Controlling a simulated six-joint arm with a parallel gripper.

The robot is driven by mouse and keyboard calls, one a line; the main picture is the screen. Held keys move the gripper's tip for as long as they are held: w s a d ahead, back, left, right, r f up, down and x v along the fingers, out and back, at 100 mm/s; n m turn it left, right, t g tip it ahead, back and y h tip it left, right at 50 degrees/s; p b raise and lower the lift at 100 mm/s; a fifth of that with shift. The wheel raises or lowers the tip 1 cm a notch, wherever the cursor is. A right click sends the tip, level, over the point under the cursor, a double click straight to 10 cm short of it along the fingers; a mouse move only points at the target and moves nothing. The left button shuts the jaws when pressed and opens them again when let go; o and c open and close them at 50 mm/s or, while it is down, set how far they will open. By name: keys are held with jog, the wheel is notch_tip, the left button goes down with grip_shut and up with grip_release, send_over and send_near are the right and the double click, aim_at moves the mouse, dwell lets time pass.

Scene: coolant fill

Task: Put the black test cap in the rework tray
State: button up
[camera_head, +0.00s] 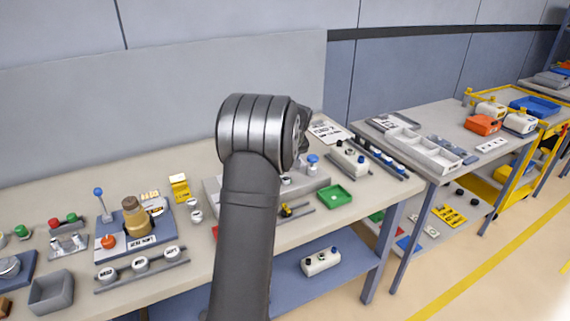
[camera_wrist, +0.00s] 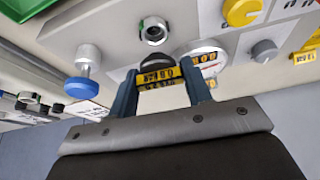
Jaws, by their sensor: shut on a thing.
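In the wrist view, my gripper (camera_wrist: 160,85) is shut on the black test cap (camera_wrist: 157,58), which has a dark rounded body and a yellow-and-black lettered band between the two fingers. An open metal neck (camera_wrist: 154,30) on a grey housing shows just beyond the cap; I cannot tell whether the cap touches the housing. In the head view my own arm hides the gripper and the cap. I cannot read which tray is the rework tray. A green tray (camera_head: 335,196) and a grey tray (camera_head: 50,292) stand on the bench, and a red edge (camera_head: 215,232) shows beside my arm.
A blue-tipped metal fitting (camera_wrist: 82,80) and a round gauge (camera_wrist: 208,58) flank my gripper in the wrist view. Another table (camera_head: 430,150) stands right.

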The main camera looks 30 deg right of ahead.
jog(key=shift+s, duration=0.1)
jog(key=s+a+r, duration=0.2)
jog(key=s+a, duration=1.4)
jog(key=s, duration=0.3)
jog(key=shift+n, duration=0.4)
jog(key=w+a+f, duration=0.4)
jog(key=w+a, duration=0.1)
jog(key=w+a+f, duration=0.2)
jog(key=w+a, duration=0.1)
jog(key=shift+f, duration=0.35)
jog(key=shift+w+f, duration=0.1)
jog(key=shift+f, duration=1.95)
jog(key=shift+f, duration=0.15)
jog(key=o, duration=0.5)
